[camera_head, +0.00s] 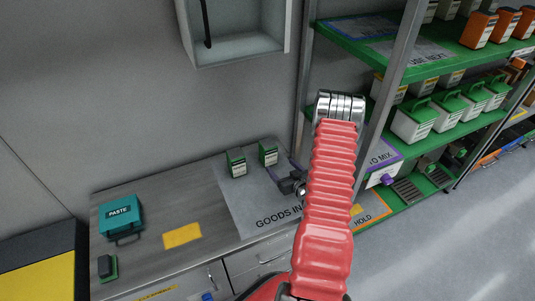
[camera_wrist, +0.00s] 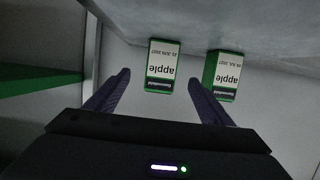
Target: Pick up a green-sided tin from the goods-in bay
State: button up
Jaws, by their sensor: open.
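Two green-sided tins with white "apple" labels stand on the goods-in mat (camera_head: 247,208): a left tin (camera_head: 236,163) and a right tin (camera_head: 268,153). The wrist view shows them upside down; the right tin (camera_wrist: 162,66) appears between the finger lines, and the left tin (camera_wrist: 224,74) lies beyond the other finger. My gripper (camera_head: 280,168) is open and empty, its dark fingers (camera_wrist: 160,79) pointing towards the right tin from its right front. I see no clear contact.
A teal PASTE box (camera_head: 121,216), a yellow card (camera_head: 182,235) and a small dark-and-green item (camera_head: 106,267) sit on the counter's left. A wall cabinet (camera_head: 240,45) hangs above. Green shelving (camera_head: 385,70) with its post stands close right of my arm.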

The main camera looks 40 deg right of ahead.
aim_at(272, 157)
jog(key=x, duration=0.8)
jog(key=shift+w, duration=0.25)
jog(key=shift+x, duration=2.65)
jog(key=shift+a+f, duration=0.15)
jog(key=shift+c, duration=0.5)
jog(key=c, duration=1.5)
jog(key=shift+o, duration=0.2)
jog(key=shift+r, duration=0.2)
jog(key=shift+r, duration=4.85)
